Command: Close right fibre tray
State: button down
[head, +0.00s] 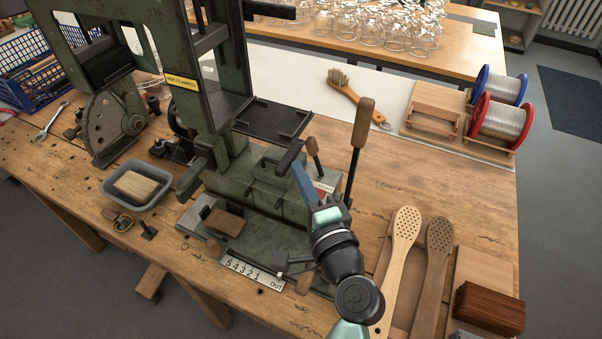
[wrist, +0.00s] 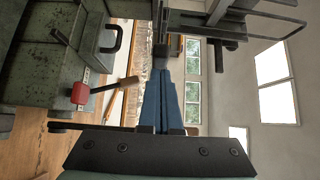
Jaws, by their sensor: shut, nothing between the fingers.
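The right fibre tray (head: 272,118) is a flat dark tray that sticks out on the right side of the green tufting machine (head: 215,90). Its near side has a dark bar (head: 290,155). My gripper (head: 297,166) is shut and empty, with blue fingers reaching up to this bar. In the wrist view the shut fingers (wrist: 160,85) point at a small dark block (wrist: 161,54). Whether they touch it I cannot tell. Dark metal rails (wrist: 235,25) show at upper right there, perhaps part of the tray.
A lever with a wooden handle (head: 363,125) stands just right of my gripper. A red-based knob (wrist: 82,94) sits close by in the wrist view. Perforated wooden brush backs (head: 402,245), brown bristles (head: 489,307) and wire spools (head: 500,119) lie to the right.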

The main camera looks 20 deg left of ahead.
jog(key=a+p, duration=0.2)
jog(key=a, duration=1.2)
jog(key=shift+w+a, duration=0.15)
jog(key=shift+a, duration=0.25)
jog(key=shift+r, duration=0.1)
